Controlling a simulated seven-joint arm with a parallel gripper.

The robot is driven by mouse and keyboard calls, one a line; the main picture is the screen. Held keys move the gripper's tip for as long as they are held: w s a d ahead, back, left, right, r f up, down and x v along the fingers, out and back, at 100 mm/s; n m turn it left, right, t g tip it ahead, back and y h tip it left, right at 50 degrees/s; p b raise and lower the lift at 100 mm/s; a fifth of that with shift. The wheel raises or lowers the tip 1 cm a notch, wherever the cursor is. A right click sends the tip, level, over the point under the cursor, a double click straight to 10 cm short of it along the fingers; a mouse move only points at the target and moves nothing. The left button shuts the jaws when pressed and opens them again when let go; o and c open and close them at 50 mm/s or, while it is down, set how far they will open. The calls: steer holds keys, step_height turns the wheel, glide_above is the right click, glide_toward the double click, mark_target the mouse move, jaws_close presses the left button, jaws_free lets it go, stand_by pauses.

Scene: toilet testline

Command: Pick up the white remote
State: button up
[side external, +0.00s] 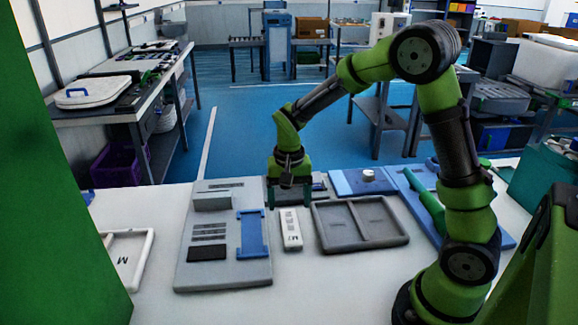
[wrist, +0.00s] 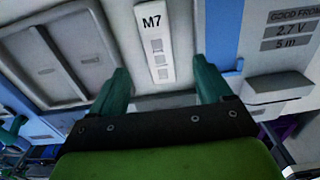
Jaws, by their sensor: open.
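The white remote (side external: 291,229) lies flat on the white table, between the grey test board and the grey two-part tray in the side view. In the wrist view the remote (wrist: 156,45) bears the mark "M7" and several pale square buttons. My gripper (side external: 289,205) is open and points down near the far end of the remote. In the wrist view its two green fingers (wrist: 160,88) stand apart on either side of the remote's line, with nothing between their tips that they touch. The exact height above the remote is hard to tell.
The grey two-part tray (side external: 359,243) is close on the right. The grey test board (side external: 224,274) with a blue holder (side external: 251,235) is close on the left. A blue panel (side external: 361,189) lies behind. Bare white table (side external: 330,290) lies in front.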

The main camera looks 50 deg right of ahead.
mark_target(290, 226)
steer(key=f, duration=0.8)
steer(key=shift+d+f, duration=0.15)
steer(key=shift+d, duration=0.2)
steer(key=c, duration=1.2)
